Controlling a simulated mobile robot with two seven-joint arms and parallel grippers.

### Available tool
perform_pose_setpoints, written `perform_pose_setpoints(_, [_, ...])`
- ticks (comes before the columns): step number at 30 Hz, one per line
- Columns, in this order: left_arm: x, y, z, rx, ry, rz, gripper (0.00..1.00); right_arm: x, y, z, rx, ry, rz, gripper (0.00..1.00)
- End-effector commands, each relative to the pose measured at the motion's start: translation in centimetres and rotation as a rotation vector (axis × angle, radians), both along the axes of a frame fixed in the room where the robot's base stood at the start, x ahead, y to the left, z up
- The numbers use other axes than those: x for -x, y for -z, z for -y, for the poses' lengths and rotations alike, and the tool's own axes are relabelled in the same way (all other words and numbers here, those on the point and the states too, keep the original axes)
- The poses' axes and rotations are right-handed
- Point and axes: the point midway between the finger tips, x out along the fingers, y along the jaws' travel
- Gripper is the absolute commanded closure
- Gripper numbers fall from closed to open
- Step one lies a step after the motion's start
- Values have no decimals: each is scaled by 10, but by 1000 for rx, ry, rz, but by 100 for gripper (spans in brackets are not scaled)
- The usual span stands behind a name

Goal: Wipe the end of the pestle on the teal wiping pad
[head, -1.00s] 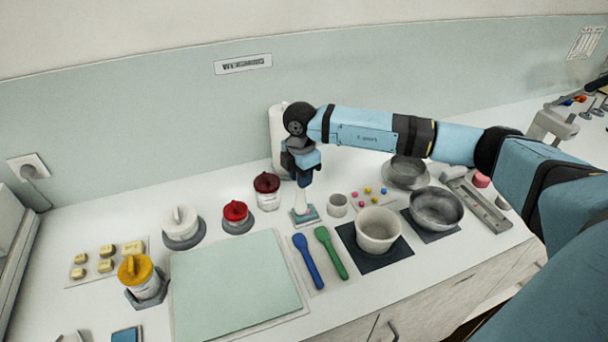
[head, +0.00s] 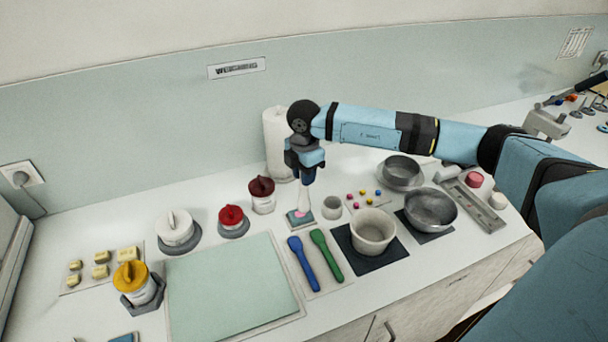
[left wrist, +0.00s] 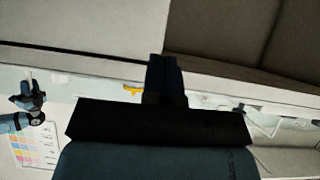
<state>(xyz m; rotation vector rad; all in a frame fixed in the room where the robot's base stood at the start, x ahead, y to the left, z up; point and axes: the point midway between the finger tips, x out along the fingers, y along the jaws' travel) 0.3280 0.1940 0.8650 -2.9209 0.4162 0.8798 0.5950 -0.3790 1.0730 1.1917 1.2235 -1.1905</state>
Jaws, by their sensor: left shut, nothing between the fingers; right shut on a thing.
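My right gripper (head: 307,178) is shut on the pale pestle (head: 305,201) and holds it roughly upright, end down, at the teal wiping pad (head: 293,222). The pestle's lower end is at the pad's back right part; I cannot tell whether it presses on it. A pink smear shows on the pad just left of the pestle end. In the left wrist view my left gripper (left wrist: 165,72) is shut and empty, away from the pad. The left gripper does not show in the head view.
A small grey cup (head: 332,208) stands close to the right of the pad. A dark red-lidded jar (head: 262,197) is to its left and a white roll (head: 278,145) behind. Blue and green spatulas (head: 327,255) lie in front. A cream mortar (head: 373,232) stands further right.

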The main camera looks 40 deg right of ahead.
Motion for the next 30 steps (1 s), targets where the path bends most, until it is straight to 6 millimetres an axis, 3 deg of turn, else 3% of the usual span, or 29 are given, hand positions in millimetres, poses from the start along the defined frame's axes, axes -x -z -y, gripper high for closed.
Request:
perform_pose_setpoints(19, [0,-29,0,0,0,1,100,0,-49,0,0,0,2,99])
perform_pose_setpoints(30, [0,-30,0,0,0,1,100,0,-51,0,0,0,1,99])
